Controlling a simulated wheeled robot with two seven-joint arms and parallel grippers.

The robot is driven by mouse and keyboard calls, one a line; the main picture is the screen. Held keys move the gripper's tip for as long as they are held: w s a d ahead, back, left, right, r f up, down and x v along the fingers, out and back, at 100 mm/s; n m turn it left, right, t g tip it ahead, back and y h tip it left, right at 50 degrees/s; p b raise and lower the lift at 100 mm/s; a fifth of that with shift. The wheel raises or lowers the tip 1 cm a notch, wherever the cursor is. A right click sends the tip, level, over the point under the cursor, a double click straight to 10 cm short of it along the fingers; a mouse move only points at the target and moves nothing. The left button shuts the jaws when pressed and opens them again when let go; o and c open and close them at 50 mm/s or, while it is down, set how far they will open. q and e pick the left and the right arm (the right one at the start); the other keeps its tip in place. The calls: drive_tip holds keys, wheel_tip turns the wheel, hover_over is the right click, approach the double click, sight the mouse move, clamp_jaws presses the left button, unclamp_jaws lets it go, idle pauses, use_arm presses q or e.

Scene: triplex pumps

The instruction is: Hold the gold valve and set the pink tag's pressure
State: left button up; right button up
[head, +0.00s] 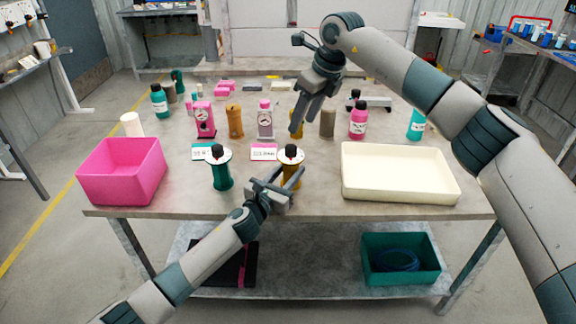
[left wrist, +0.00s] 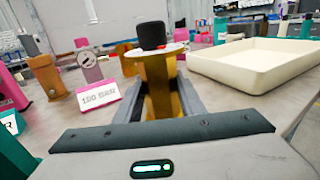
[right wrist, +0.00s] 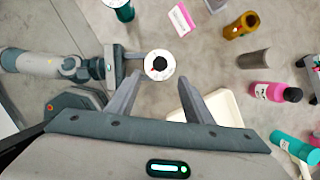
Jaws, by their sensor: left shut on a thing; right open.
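The gold valve (head: 292,178) stands upright near the table's front middle, with a white dial and black knob (head: 291,151) on top. My left gripper (head: 284,181) is shut on its body, which the left wrist view shows between the fingers (left wrist: 160,95). My right gripper (head: 303,118) is open and empty, above and behind the valve, fingers pointing down. In the right wrist view, the dial (right wrist: 158,66) lies beyond and between its fingertips, apart from them. The pink tag (head: 263,152) stands just left of the valve; its figure ends in BAR.
A green valve (head: 221,176) with a teal tag (head: 202,152) stands to the left. A pink bin (head: 122,172) is at the left edge, a cream tray (head: 400,190) at the right. Gauges, including a pink one (head: 204,120), and bottles, including a pink one (head: 358,122), stand behind.

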drive_tip(key=s+a+f+n+y, duration=0.1)
drive_tip(key=a+f+n+y, duration=0.1)
drive_tip(key=a+f+y, duration=0.45)
drive_tip(key=m+t+y, duration=0.3)
drive_tip(key=t, duration=0.7)
approach(287, 146)
drive_tip(key=w, duration=0.1)
drive_tip(key=shift+w+f, duration=0.15)
drive_tip(key=shift+f, duration=0.3)
drive_tip(key=shift+a, duration=0.1)
drive_tip(key=shift+y, duration=0.25)
drive_tip(key=x, duration=1.2)
drive_tip(key=shift+f, duration=0.1)
drive_tip(key=c, duration=1.1)
